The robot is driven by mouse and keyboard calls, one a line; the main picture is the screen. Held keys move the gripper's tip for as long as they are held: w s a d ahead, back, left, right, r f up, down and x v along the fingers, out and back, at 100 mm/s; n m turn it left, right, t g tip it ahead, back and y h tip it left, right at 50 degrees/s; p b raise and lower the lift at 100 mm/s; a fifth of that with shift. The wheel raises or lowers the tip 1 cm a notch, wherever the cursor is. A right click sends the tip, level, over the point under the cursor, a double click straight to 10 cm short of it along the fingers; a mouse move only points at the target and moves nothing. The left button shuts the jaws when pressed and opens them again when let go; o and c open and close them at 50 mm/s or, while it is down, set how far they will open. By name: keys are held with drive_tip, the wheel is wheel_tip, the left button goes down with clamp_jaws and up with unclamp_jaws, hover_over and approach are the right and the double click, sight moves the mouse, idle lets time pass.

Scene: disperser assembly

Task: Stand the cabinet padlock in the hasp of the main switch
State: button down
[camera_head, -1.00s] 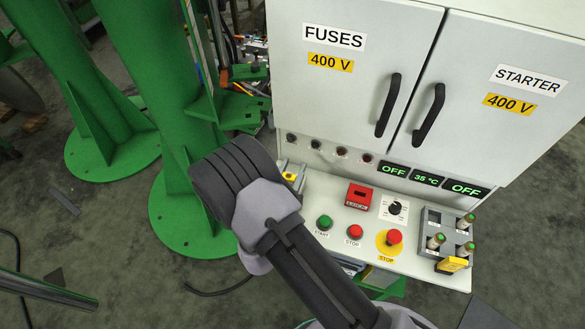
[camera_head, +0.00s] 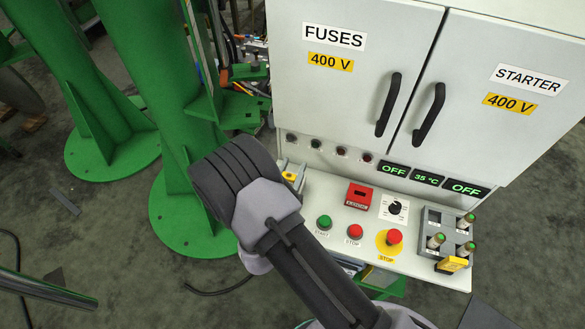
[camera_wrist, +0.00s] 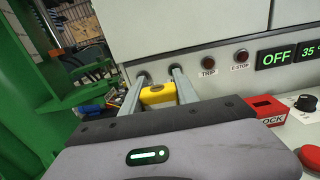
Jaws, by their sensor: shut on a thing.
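My gripper (camera_wrist: 159,76) shows in the wrist view as two grey fingers shut on a yellow block, which I take to be the cabinet padlock (camera_wrist: 158,94). Its shackle cannot be made out. A red block with a dark slot (camera_head: 360,195) and a label, perhaps the main switch's hasp, stands on the panel right of my gripper. It is partly visible in the wrist view (camera_wrist: 266,107). The padlock is apart from it.
A black rotary knob (camera_head: 395,207) is right of the red block. Green (camera_head: 324,222) and red (camera_head: 355,231) buttons and an emergency stop (camera_head: 395,237) stand in front. A grey holder (camera_head: 430,215) with fuses is at the right. The cabinet front (camera_head: 350,110) rises behind.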

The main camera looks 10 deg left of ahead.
drive_tip(key=shift+f+b, duration=1.75)
drive_tip(key=shift+f, duration=0.45)
drive_tip(key=c, duration=0.8)
unclamp_jaws()
drive_tip(key=shift+c, duration=0.2)
drive_tip(key=s+a+p, duration=0.1)
drive_tip(key=s+p, duration=0.3)
drive_tip(key=s, duration=1.3)
drive_tip(key=shift+s+a, duration=0.15)
drive_tip(key=shift+s, duration=0.05)
